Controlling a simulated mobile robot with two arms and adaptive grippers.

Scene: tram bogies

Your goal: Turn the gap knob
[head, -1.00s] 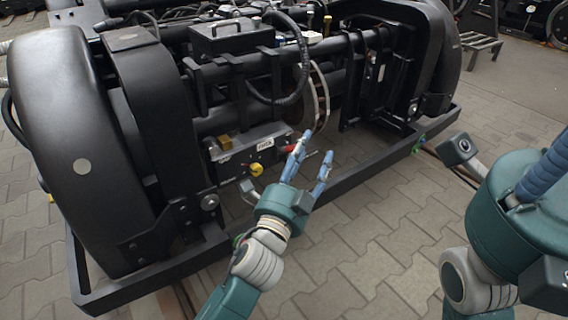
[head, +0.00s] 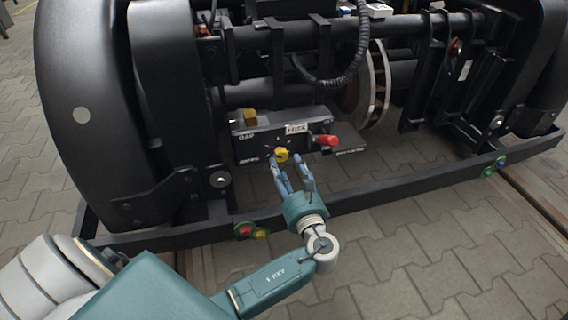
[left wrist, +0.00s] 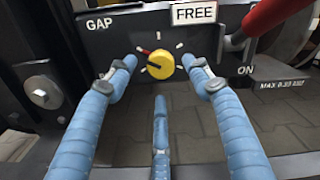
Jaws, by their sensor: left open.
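The gap knob (head: 281,154) is a small round yellow knob on the dark front of a box on the bogie. In the left wrist view the knob (left wrist: 160,64) sits below tick marks, right of the word GAP, with a small red mark at its upper left. My left gripper (head: 290,166) is just in front of and below the knob. In the left wrist view the blue fingers of this gripper (left wrist: 165,72) are spread, one on each side of the knob, with a third finger below. They seem apart from it. My right gripper is not in view.
A red handle (head: 327,140) sticks out right of the knob, near the FREE label (head: 296,128). A brass-coloured block (head: 245,118) sits on top of the box. A black frame bar (head: 380,200) runs below, with coloured buttons (head: 245,231). Paving in front is clear.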

